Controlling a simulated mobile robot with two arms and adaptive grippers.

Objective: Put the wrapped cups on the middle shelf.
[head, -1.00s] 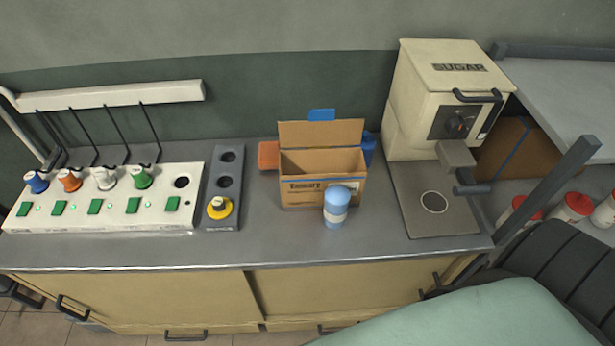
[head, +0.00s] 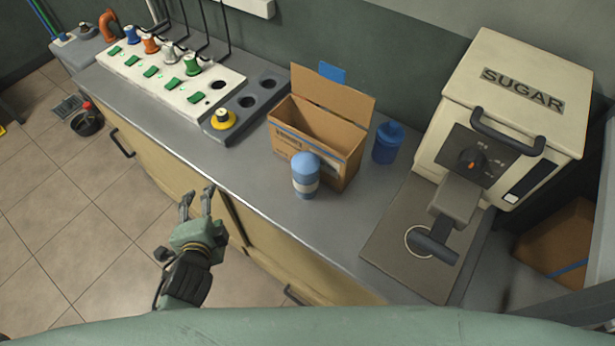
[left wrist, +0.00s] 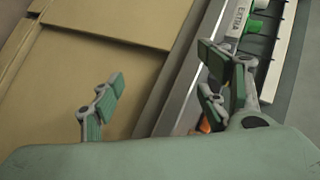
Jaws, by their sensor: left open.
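My left gripper (head: 197,198) is in the head view, in front of the counter's front edge, with its fingers pointing toward the counter. It is open and empty; in the left wrist view its two fingers (left wrist: 166,78) stand wide apart. A blue cylinder with a white band (head: 305,178) stands upright on the counter in front of an open cardboard box. I cannot tell whether it is wrapped cups. No other likely wrapped cups and no clear middle shelf show now. My right gripper is not in view.
The open cardboard box (head: 290,146) and a blue container (head: 387,144) stand on the grey counter (head: 200,156). A large SUGAR machine (head: 500,130) is at the right. A white button panel (head: 170,82) and a dark tray with a yellow-topped item (head: 223,120) are at the left.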

